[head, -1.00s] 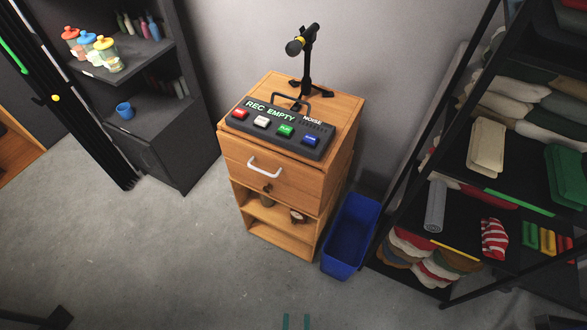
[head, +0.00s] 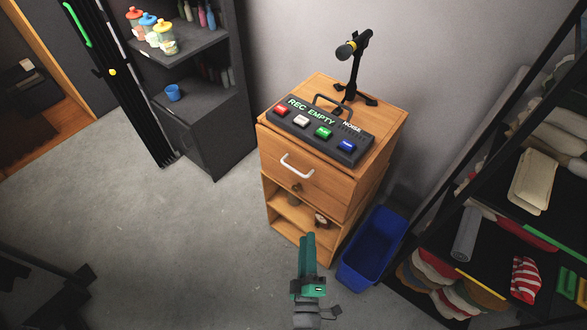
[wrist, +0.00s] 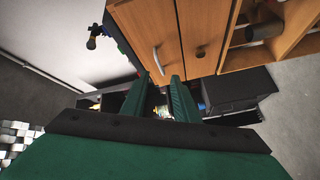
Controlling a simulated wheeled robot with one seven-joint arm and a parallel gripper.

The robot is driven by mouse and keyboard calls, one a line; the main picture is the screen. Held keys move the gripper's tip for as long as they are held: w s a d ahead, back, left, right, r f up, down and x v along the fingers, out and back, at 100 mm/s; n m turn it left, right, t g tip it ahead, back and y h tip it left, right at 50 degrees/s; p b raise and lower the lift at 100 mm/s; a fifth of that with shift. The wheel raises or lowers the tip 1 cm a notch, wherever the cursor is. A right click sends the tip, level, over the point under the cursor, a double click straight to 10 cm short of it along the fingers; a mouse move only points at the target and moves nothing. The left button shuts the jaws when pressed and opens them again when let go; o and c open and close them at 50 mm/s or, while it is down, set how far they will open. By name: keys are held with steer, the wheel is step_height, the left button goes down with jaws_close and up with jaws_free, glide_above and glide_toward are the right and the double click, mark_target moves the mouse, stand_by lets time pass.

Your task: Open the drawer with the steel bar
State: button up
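The drawer (head: 325,185) is the wooden front at the top of a small wooden cabinet. The pale steel bar (head: 297,166) is fixed across the drawer front. The drawer looks shut. My gripper (head: 307,237) is in front of the cabinet, below the bar in the head view and apart from it. In the wrist view, my gripper's two green fingers (wrist: 162,77) have a gap between their tips, with nothing between them. The steel bar (wrist: 157,60) shows just beyond the fingertips there, with a dark round knob (wrist: 200,52) to its right.
A button box (head: 318,130) and a microphone stand (head: 354,75) are on the cabinet top. A blue bin (head: 368,250) stands right of the cabinet. Dark shelving is at left and right. The floor (head: 175,245) at front left is clear.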

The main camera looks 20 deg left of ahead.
mark_target(293, 169)
steer(key=w+a+r+n+y, duration=0.1)
steer(key=w+a+n, duration=0.1)
steer(key=w+a, duration=0.2)
steer(key=w+a+n+y, duration=0.1)
steer(key=w+a+n, duration=0.2)
steer(key=w, duration=0.8)
steer(key=w+a+r+n+y, duration=0.1)
steer(key=w+a+n, duration=0.2)
steer(key=w+a, duration=0.2)
steer(key=shift+w+r, duration=0.2)
steer(key=shift+w, duration=0.55)
steer(key=shift+w+r, duration=0.15)
steer(key=shift+w, duration=0.6)
jaws_close()
